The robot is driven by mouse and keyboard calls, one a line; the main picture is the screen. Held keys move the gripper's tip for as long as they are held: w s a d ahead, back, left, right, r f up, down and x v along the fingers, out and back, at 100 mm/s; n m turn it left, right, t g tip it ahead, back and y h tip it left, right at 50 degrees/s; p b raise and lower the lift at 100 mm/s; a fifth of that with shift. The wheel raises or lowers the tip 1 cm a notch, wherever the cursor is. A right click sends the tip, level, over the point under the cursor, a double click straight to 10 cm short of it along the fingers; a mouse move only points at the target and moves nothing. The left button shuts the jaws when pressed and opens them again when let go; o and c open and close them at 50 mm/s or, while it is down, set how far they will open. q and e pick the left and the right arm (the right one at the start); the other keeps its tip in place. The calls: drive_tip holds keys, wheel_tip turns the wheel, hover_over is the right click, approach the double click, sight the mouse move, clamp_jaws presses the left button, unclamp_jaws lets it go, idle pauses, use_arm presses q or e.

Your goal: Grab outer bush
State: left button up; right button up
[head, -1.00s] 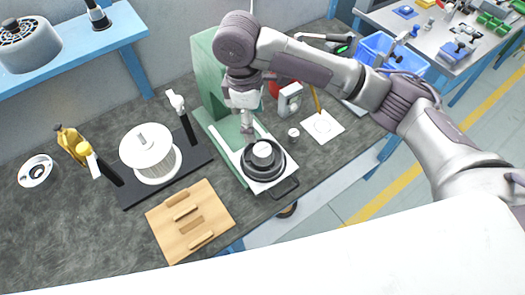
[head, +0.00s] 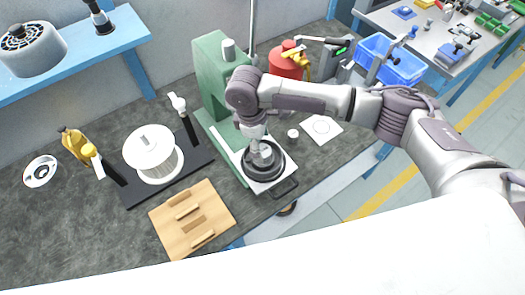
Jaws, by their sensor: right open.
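A black round housing (head: 279,168) sits on the white plate (head: 258,186) at the foot of the green press (head: 212,75). A pale round piece, which may be the outer bush (head: 266,161), stands at the housing's centre. My right gripper (head: 263,154) points down over this piece, with open fingers at or around its top. The gripper hides much of the piece, and I cannot tell whether the fingers touch it. My left gripper is not in view.
A wooden block with slots (head: 170,230), a white spool-like part on a black base (head: 134,157) and a yellow bottle (head: 73,143) stand to the left. The bench's far left front is clear.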

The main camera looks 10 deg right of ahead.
sight(262, 151)
drive_tip(key=shift+s+d+f, duration=0.1)
drive_tip(key=shift+d+f, duration=0.05)
drive_tip(key=shift+f, duration=0.7)
drive_tip(key=shift+d+f, duration=0.15)
drive_tip(key=shift+f, duration=0.7)
drive_tip(key=c, duration=1.3)
clamp_jaws()
drive_tip(key=shift+r, duration=0.15)
